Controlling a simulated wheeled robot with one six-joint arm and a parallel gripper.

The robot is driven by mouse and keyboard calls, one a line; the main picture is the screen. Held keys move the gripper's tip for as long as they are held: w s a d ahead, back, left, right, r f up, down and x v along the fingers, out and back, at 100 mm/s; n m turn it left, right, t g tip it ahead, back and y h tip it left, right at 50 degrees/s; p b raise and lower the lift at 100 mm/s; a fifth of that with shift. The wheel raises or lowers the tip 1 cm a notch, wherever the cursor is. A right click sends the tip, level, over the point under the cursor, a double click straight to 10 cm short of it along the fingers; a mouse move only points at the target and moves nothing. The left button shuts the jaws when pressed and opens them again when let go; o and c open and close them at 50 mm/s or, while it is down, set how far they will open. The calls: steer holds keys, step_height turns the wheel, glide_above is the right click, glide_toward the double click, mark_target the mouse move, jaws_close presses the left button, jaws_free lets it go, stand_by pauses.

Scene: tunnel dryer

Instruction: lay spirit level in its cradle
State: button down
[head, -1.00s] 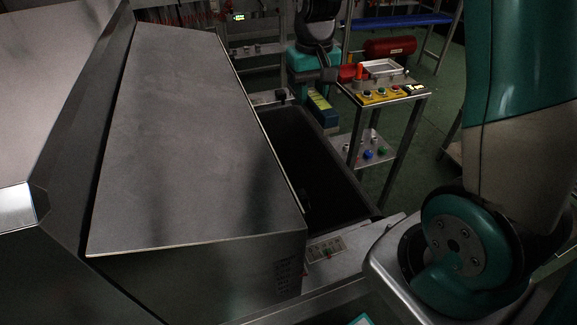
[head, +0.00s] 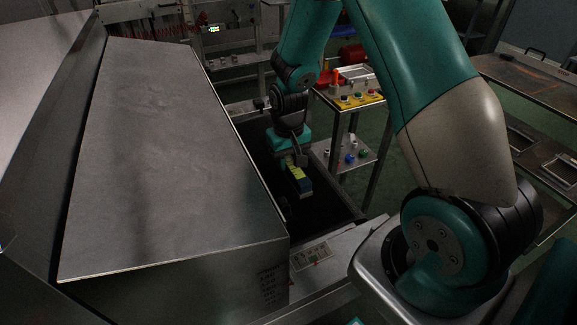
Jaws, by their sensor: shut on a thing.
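My gripper (head: 300,160) hangs from my teal arm over the dark conveyor bed, near the middle of the head view. I cannot make out the cradle. The fingertips are too small to see clearly.
The large steel hood (head: 165,150) fills the left. The dark bed (head: 325,208) runs beside it. A metal cart (head: 345,107) with a yellow button box (head: 358,100) stands behind. Steel tables (head: 525,75) stand at right. Green floor shows between.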

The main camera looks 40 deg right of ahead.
steer(key=shift+f, duration=1.2)
steer(key=shift+f, duration=0.1)
steer(key=shift+f, duration=0.1)
steer(key=c, duration=0.8)
jaws_free()
